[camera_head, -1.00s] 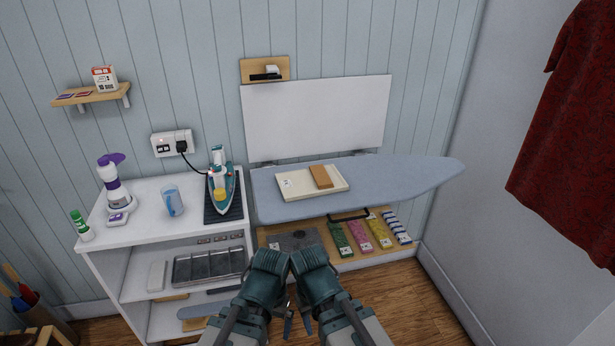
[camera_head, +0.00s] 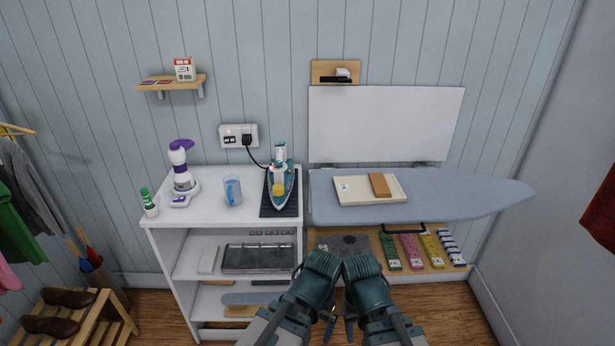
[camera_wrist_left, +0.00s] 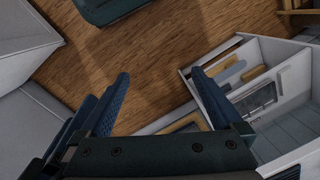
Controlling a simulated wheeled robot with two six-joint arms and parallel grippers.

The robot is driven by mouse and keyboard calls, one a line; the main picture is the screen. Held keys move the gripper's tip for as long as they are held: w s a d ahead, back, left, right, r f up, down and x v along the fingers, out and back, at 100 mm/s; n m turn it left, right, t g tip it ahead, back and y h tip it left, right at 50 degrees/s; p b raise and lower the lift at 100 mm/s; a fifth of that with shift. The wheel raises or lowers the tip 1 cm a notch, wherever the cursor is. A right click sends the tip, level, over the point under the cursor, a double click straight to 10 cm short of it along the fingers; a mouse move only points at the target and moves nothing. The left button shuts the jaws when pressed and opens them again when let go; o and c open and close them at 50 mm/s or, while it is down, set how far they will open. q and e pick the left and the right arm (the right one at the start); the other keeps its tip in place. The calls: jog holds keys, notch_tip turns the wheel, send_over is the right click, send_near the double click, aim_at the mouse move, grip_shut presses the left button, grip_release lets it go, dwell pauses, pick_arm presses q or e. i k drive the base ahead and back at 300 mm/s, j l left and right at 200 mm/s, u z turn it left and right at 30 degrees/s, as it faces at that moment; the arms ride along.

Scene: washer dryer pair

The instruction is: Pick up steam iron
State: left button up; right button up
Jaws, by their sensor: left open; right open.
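The steam iron (camera_head: 280,188) is teal and white with a yellow part. It stands on a dark ribbed mat (camera_head: 267,209) at the right end of the white shelf unit's top, and a black cord runs from it to the wall socket. My left gripper (camera_head: 328,328) and right gripper (camera_head: 350,328) are low in front of the unit, close together, well apart from the iron and partly hidden by my wrists. In the left wrist view my left gripper (camera_wrist_left: 163,98) is open and empty above the wooden floor. The iron does not show there.
A blue cup (camera_head: 233,190), a purple-white appliance (camera_head: 181,168) and a green-capped bottle (camera_head: 149,203) share the white unit's top (camera_head: 208,207). The ironing board (camera_head: 455,193) at right holds a tray (camera_head: 355,191). A shoe rack (camera_head: 85,325) stands at left.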

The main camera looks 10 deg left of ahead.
aim_at(279, 176)
jog(key=i+j+z, duration=0.1)
jog(key=i+j, duration=0.3)
jog(key=i+j+z, duration=0.1)
jog(key=i+j, duration=0.25)
jog(key=j, duration=0.15)
